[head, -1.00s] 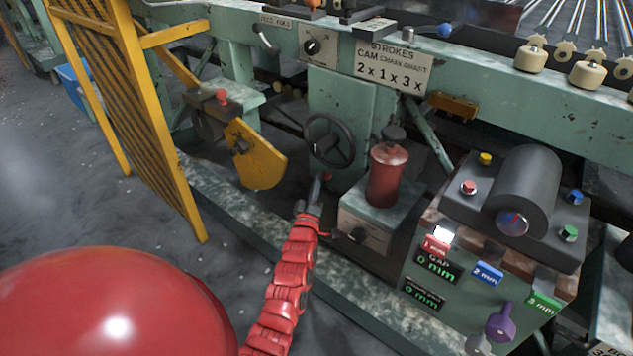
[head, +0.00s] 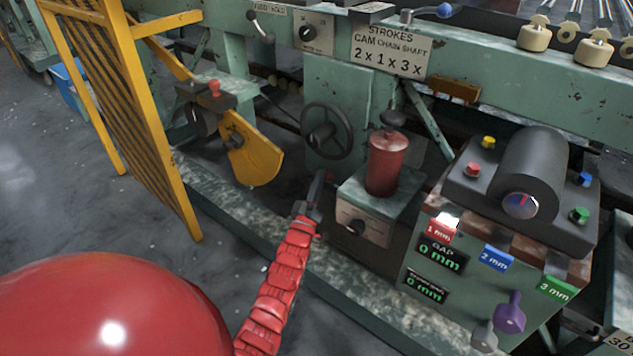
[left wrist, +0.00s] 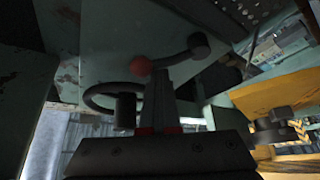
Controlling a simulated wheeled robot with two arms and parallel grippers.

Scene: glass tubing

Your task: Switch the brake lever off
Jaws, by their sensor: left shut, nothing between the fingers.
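A lever with a red ball knob (left wrist: 141,65) and a dark arm shows in the left wrist view, on the green panel beside the black handwheel (left wrist: 112,98). No label on it can be read, so I cannot be sure it is the brake lever. My left gripper (head: 322,178) is below the handwheel (head: 327,131) in the head view. In the left wrist view its fingers (left wrist: 157,88) are shut and empty, their tips close to the red knob; contact cannot be told. My right gripper is not in view.
A red cylinder (head: 386,163) on a green box stands right of my gripper. A control box (head: 437,283) with coloured buttons is further right. A yellow guard (head: 253,158) and yellow grille (head: 125,120) stand left. Floor is open at far left.

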